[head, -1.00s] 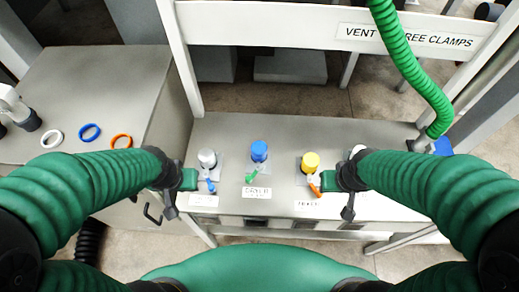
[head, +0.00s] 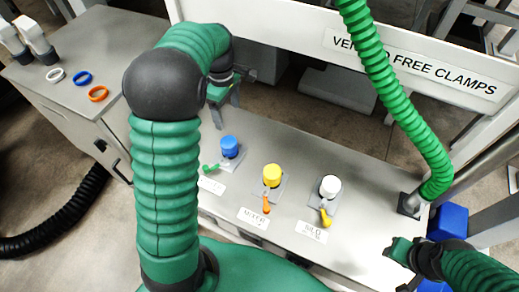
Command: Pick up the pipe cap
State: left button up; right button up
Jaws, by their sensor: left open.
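Several capped valves stand in a row on the grey bench (head: 300,140). I see a blue cap (head: 229,143), a yellow cap (head: 272,173) and a white cap (head: 330,185); I cannot tell which one is the pipe cap. The grey-white cap at the row's left end is hidden behind my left arm. My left gripper (head: 226,101) is open over the bench's back left part, beyond the blue cap and apart from it. My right gripper (head: 402,262) is at the bench's right front edge, away from the caps; its jaws are unclear.
A side cabinet (head: 100,50) at left holds a white ring (head: 55,75), a blue ring (head: 83,77) and an orange ring (head: 98,94). A green hose (head: 395,95) hangs to the bench's right end. A labelled rail (head: 300,45) runs behind the bench. A blue box (head: 448,220) is at right.

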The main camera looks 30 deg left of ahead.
aim_at(228, 141)
pick_arm(q)
jog(key=f, duration=0.3)
jog(key=a+f, duration=0.1)
jog(key=f, duration=0.7)
jog(key=shift+s+a+f, duration=0.15)
jog(key=shift+s+a, duration=0.05)
jog(key=shift+a, duration=0.2)
jog(key=f, duration=0.1)
jog(key=d+f, duration=0.1)
jog(key=f, duration=0.1)
jog(key=s+d+f, duration=0.1)
jog(key=shift+f, duration=0.35)
jog(key=shift+a+f, duration=0.25)
jog(key=shift+f, duration=0.05)
jog(key=shift+w+a+f, duration=0.1)
jog(key=shift+a+f, duration=0.1)
jog(key=shift+a, duration=0.3)
jog(key=shift+c, duration=0.2)
jog(key=shift+a, duration=0.1)
jog(key=shift+c, duration=2.5)
jog(key=shift+d+r, duration=0.2)
jog(key=shift+d, duration=0.4)
jog(key=c, duration=0.7)
jog(key=shift+c, duration=1.2)
jog(key=shift+a, duration=0.25)
pick_arm(e)
jog(key=shift+s+a+r, duration=0.2)
jog(key=shift+s+a, duration=0.1)
jog(key=shift+a, duration=0.25)
